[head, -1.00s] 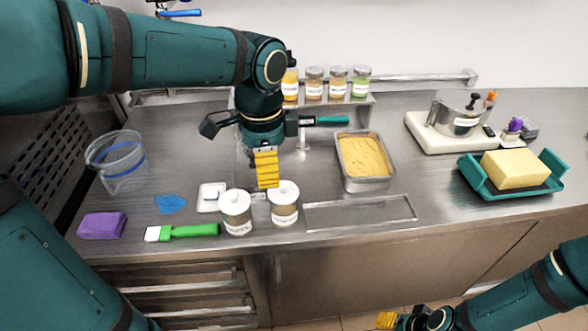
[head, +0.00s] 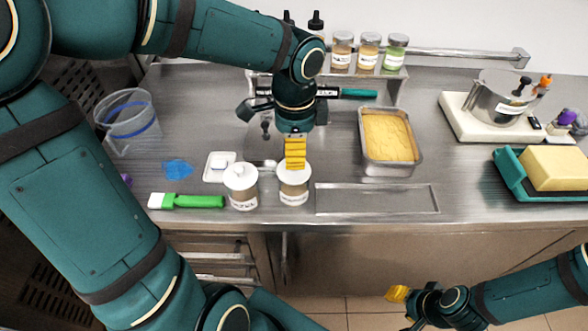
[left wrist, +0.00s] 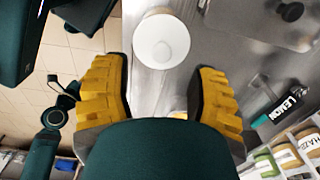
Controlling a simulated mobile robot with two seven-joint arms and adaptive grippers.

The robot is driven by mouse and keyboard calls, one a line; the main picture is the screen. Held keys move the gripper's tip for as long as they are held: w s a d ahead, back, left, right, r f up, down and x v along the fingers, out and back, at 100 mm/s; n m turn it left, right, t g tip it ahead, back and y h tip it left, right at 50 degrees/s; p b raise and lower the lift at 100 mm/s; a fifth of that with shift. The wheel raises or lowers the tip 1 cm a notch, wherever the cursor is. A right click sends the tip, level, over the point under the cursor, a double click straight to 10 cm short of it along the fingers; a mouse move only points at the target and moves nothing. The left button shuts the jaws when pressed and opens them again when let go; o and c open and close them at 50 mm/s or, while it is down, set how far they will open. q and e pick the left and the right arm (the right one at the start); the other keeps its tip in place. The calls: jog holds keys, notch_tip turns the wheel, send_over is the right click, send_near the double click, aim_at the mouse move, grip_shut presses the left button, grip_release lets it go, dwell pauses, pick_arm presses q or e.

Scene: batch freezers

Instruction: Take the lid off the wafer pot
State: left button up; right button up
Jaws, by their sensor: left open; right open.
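Two small pots with white knobbed lids stand near the counter's front edge, the left pot (head: 241,190) and the right pot (head: 294,191). Their labels are too small to read, so I cannot tell which is the wafer pot. Both lids are on. My left gripper (head: 295,157) points down over the right pot, its yellow fingers hiding part of that lid. In the left wrist view a round white lid (left wrist: 161,41) lies ahead, between the lines of the open fingers (left wrist: 160,80). My right gripper (head: 397,294) is open and empty, low in front of the counter.
A green-handled brush (head: 190,201) and a small white dish (head: 218,172) lie left of the pots. A clear jug (head: 130,122) stands further left. A metal pan (head: 390,145) is behind right. Labelled jars (head: 369,52) stand on the back shelf.

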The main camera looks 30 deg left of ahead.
aim_at(296, 176)
pick_arm(q)
jog(key=shift+a+f+b, duration=0.1)
jog(key=shift+f+b, duration=0.8)
jog(key=shift+f, duration=1.8)
jog(key=c, duration=1)
